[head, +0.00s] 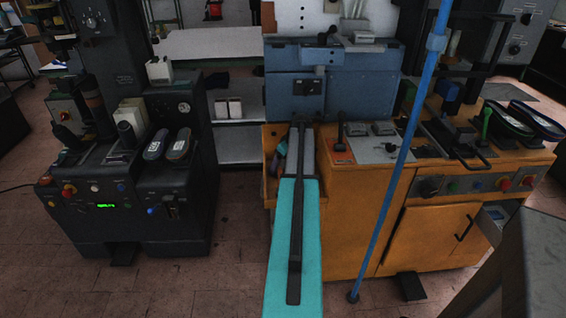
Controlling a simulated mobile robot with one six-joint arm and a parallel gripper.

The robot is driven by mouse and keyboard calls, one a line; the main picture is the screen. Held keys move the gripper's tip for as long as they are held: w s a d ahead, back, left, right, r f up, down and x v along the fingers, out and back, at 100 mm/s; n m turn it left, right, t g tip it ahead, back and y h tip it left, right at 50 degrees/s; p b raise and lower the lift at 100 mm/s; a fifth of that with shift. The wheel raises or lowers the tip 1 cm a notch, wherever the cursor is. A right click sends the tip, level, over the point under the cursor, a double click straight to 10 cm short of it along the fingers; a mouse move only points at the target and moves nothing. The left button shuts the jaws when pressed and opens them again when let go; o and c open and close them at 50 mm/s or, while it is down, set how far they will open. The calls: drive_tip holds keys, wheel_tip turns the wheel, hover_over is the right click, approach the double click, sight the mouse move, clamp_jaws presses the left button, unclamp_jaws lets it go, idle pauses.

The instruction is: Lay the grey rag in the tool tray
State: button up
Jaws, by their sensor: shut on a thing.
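An orange-brown open tray (269,187) sits at the left side of the orange machine, with several small tools in it, some with teal and reddish parts. I take it for the tool tray, but its right part is covered. I cannot make out gripper fingers there. I cannot pick out the grey rag for certain; it may be hidden behind the arm.
The orange machine (345,240) has levers and buttons on top. A slanting blue pole (396,180) stands before it. A black machine (180,222) with shoe soles stands left. Floor (200,285) is clear between them. A grey block fills the lower right corner.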

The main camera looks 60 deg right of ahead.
drive_tip(key=shift+f, duration=0.3)
drive_tip(key=o, duration=1.2)
drive_tip(key=shift+r, duration=0.1)
drive_tip(key=d+b+v, duration=0.1)
drive_tip(key=v, duration=1.2)
drive_tip(key=shift+a+r+b, duration=0.3)
drive_tip(key=shift+a+b, duration=0.05)
drive_tip(key=shift+a, duration=0.15)
